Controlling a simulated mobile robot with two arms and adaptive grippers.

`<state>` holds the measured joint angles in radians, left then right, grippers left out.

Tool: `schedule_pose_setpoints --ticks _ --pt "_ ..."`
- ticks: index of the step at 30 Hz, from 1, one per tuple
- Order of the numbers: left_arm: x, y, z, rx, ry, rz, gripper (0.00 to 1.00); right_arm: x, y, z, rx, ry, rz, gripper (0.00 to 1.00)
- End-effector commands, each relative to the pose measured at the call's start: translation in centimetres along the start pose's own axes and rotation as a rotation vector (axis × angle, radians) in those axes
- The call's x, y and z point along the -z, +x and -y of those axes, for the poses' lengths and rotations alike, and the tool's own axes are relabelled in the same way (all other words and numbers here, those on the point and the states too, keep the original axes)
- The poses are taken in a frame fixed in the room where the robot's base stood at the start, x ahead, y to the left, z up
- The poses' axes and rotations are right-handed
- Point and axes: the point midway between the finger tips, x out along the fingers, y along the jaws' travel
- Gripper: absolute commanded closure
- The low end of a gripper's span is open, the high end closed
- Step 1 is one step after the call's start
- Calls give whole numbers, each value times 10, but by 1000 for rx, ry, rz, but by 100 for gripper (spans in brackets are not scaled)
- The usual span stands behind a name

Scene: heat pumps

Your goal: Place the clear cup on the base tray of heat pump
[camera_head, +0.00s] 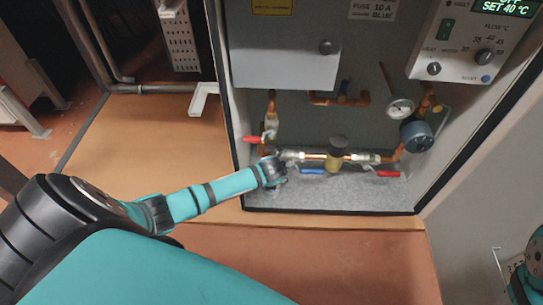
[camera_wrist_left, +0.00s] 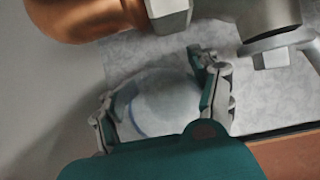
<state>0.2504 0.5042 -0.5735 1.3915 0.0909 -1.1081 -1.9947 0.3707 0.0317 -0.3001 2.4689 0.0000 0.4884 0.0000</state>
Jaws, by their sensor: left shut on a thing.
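The clear cup (camera_wrist_left: 158,105) shows in the left wrist view as a pale, see-through round shape with a bluish rim line. My left gripper (camera_wrist_left: 156,82) has a finger on each side of it and is shut on it. Behind the cup is the speckled grey base tray (camera_wrist_left: 265,95) of the heat pump; I cannot tell whether the cup touches it. In the head view my left gripper (camera_head: 278,178) is at the left front part of the base tray (camera_head: 345,195), below the pipes. The cup cannot be made out there. My right gripper is not in view.
A copper pipe (camera_wrist_left: 85,18) and metal fittings (camera_wrist_left: 265,25) are close above the cup. The cabinet also holds a red-handled valve (camera_head: 253,139), a blue lever (camera_head: 312,171), a brass valve (camera_head: 337,152) and a gauge (camera_head: 400,108). The tray's right front looks clear.

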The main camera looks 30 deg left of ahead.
Motion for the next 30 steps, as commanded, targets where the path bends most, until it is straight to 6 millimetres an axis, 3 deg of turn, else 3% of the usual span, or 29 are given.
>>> schedule_pose_setpoints --ticks 8,9,17,30 --pt "1 0 0 0 1 -1 59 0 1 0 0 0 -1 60" --pt "1 0 0 0 1 -1 35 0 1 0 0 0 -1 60" --pt "1 0 0 0 0 -1 1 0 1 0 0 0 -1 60" --pt "-1 -7 0 1 1 0 1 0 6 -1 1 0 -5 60"
